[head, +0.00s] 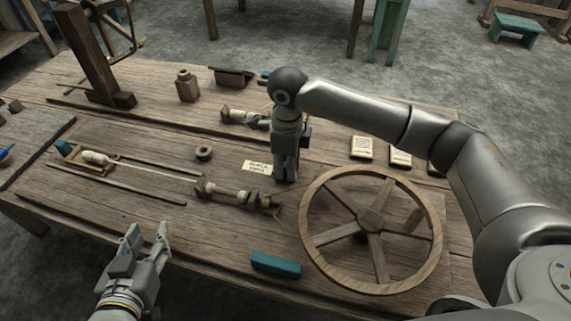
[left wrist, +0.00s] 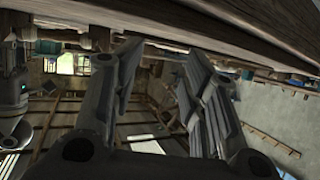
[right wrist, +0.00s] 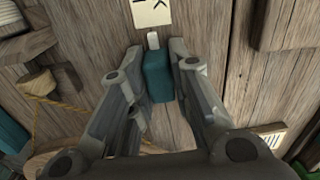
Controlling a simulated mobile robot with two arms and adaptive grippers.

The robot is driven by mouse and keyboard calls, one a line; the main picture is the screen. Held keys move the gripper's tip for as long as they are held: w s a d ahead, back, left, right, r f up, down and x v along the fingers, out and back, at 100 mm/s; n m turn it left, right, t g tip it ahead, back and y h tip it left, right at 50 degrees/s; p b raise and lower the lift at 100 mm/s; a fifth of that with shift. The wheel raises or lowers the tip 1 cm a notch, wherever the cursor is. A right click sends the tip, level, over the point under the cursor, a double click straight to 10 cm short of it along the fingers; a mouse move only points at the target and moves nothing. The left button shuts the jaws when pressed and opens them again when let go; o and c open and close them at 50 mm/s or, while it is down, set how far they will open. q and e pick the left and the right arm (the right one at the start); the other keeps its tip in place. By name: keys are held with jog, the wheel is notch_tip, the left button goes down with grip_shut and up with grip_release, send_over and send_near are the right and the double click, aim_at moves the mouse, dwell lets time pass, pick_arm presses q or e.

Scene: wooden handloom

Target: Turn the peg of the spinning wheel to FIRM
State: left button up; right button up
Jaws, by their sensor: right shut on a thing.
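The spinning wheel (head: 311,252) lies at the right front of the table, its spokes facing up. My right gripper (head: 285,178) points down just left of the wheel. In the right wrist view, its fingers (right wrist: 158,95) are shut on the teal peg (right wrist: 157,72), which has a small white mark (right wrist: 153,40) at its upper end. The peg is hidden by the gripper in the head view. The white mark points toward a pale card (right wrist: 151,12), whose lettering is cut off. A lettered card (head: 257,167) lies left of the gripper. My left gripper (head: 147,238) is open and empty at the table's front edge.
A bobbin assembly (head: 236,195) lies left of the wheel, and a teal block (head: 276,264) lies in front. A wooden post (head: 90,60) rises at back left. The front left tabletop is mostly clear.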

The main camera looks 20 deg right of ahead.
pick_arm(q)
jog(key=r, duration=0.1)
jog(key=w+r+t, duration=0.1)
jog(key=r, duration=0.1)
jog(key=shift+w+d+t+h+b, duration=0.15)
jog(key=shift+d+t+h+b, duration=0.2)
jog(key=shift+d+t+h, duration=0.05)
pick_arm(e)
jog(key=shift+n, duration=0.9)
pick_arm(q)
jog(key=shift+w+d+r+t, duration=0.15)
jog(key=shift+r+t, duration=0.3)
jog(key=shift+r, duration=0.25)
jog(key=shift+w+d+r+t, duration=0.15)
jog(key=shift+r+t, duration=0.3)
jog(key=shift+r, duration=0.25)
pick_arm(e)
jog(key=shift+n, duration=0.8)
jog(key=o, duration=0.9)
jog(key=shift+c, duration=0.2)
